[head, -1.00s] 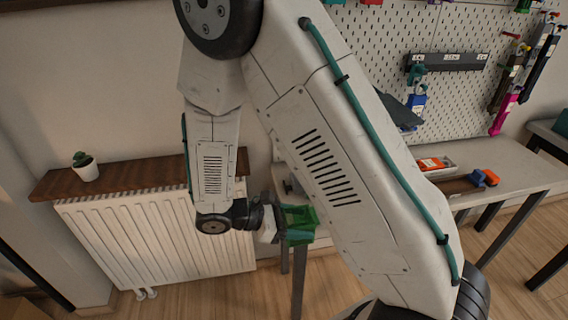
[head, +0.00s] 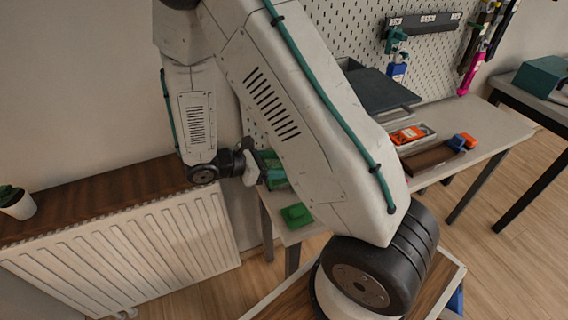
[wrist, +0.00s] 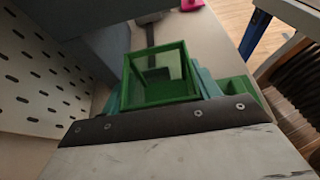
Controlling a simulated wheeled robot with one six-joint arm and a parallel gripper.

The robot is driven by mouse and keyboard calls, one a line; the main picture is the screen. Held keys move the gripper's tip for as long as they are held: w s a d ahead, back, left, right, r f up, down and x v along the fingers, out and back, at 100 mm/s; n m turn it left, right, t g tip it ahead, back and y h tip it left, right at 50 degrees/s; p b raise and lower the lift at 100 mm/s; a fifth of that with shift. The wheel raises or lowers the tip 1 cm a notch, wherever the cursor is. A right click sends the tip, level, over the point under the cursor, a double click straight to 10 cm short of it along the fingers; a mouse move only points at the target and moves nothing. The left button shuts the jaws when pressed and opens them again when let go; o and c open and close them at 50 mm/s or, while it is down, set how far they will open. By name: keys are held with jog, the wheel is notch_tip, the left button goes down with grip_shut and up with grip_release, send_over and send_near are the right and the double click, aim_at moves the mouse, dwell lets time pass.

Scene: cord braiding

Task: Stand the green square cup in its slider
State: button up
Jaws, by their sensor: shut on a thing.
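The green square cup (wrist: 160,88) is between the teal fingers of my gripper (wrist: 162,82) in the wrist view, with its open square mouth toward the camera. In the head view my gripper (head: 270,168) is shut on the cup (head: 276,180) near the left end of the workbench; my arm hides part of it. A green block-like piece (head: 297,215), perhaps the slider, sits on the bench's near left corner, just below and right of the gripper. A green piece (wrist: 234,90) also shows right of the cup in the wrist view.
The workbench (head: 485,135) carries a tray with an orange item (head: 408,134), a brown block (head: 432,160) and a dark sloped panel (head: 380,92). A pegboard (wrist: 35,70) stands close on the left in the wrist view. A radiator (head: 120,255) with a plant is at left.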

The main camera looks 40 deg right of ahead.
aim_at(283, 163)
jog(key=d, duration=0.1)
jog(key=w+d, duration=0.1)
jog(key=d, duration=0.3)
jog(key=shift+w+d+f, duration=0.1)
jog(key=shift+w+f, duration=0.2)
jog(key=shift+f, duration=1.7)
jog(key=shift+f, duration=0.15)
jog(key=o, duration=1.1)
jog(key=shift+c, duration=0.2)
